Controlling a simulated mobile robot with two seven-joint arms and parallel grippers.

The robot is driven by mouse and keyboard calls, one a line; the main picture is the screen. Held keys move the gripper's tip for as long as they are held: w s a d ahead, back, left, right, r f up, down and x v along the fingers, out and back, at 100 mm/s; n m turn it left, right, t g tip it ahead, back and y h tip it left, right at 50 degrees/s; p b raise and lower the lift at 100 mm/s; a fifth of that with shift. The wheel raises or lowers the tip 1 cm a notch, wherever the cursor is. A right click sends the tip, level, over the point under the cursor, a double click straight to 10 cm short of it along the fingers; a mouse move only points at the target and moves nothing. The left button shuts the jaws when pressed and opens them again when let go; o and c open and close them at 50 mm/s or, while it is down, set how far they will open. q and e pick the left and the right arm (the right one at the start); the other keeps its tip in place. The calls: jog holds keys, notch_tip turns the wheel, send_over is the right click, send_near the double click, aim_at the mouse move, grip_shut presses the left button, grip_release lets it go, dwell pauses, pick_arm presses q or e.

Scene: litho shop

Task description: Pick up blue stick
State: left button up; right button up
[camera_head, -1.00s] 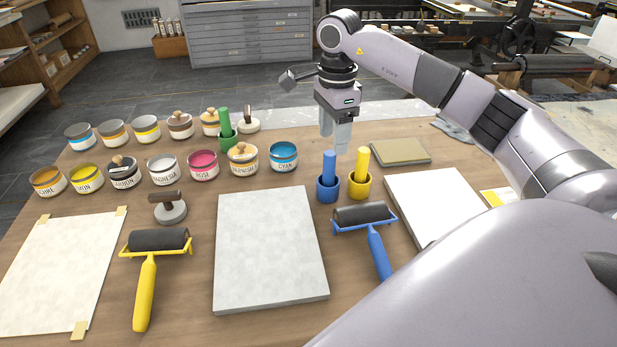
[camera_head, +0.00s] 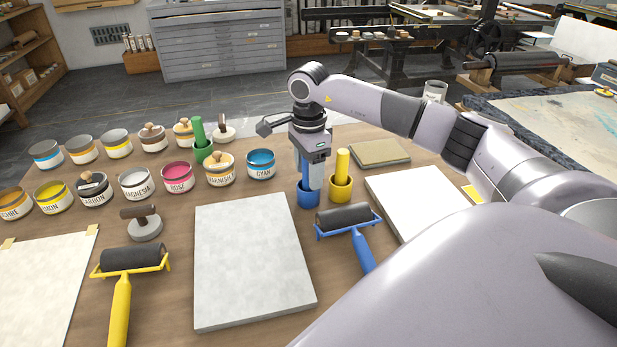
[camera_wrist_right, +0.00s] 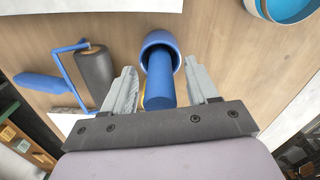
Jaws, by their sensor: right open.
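The blue stick (camera_wrist_right: 160,82) stands in a blue cup (camera_head: 308,199) on the wooden table. In the head view the stick is mostly hidden behind my right gripper (camera_head: 309,178), which has come down over it. In the right wrist view the stick lies between the two fingers of my right gripper (camera_wrist_right: 163,88), with a gap on each side. The fingers are open and hold nothing. The blue cup's rim (camera_wrist_right: 161,42) shows beyond the fingertips. My left gripper is not in view.
A yellow stick (camera_head: 342,164) in a yellow cup (camera_head: 340,188) stands close on the right. A blue-handled roller (camera_head: 345,217) lies in front. A grey slab (camera_head: 252,262) and several ink cans, including a cyan one (camera_head: 261,165), are to the left.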

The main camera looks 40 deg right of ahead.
grip_shut()
jog(key=shift+r, duration=0.1)
